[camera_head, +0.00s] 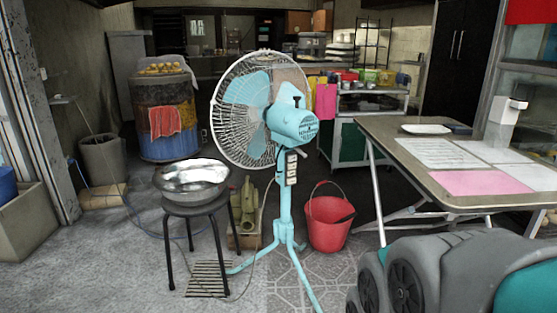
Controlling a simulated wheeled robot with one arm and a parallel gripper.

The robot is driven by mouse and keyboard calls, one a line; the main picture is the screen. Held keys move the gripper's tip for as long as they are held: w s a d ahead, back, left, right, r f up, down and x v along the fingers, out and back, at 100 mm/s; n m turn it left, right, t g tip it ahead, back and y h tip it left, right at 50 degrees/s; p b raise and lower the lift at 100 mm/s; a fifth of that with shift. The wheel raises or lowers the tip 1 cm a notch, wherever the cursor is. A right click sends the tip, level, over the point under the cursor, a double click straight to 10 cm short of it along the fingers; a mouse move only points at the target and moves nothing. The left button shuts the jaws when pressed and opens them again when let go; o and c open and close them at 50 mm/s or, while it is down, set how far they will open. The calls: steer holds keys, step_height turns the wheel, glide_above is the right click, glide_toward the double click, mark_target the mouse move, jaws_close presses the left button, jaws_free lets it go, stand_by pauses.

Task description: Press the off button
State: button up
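A pale blue standing fan (293,124) with a white wire cage stands on the floor in the middle of the head view. Its cage faces left and away from me. A button panel (291,168) with several light buttons in a column is on the fan's post, below the motor housing. The buttons are too small to tell which one is off. My gripper is not in view, so its state and its distance from the panel cannot be told.
A black stool (197,210) with a metal bowl (192,180) stands left of the fan. A red bucket (328,222) stands right of the post. A table (400,131) with papers is at the right. A thin cable crosses the floor. Open floor lies at front left.

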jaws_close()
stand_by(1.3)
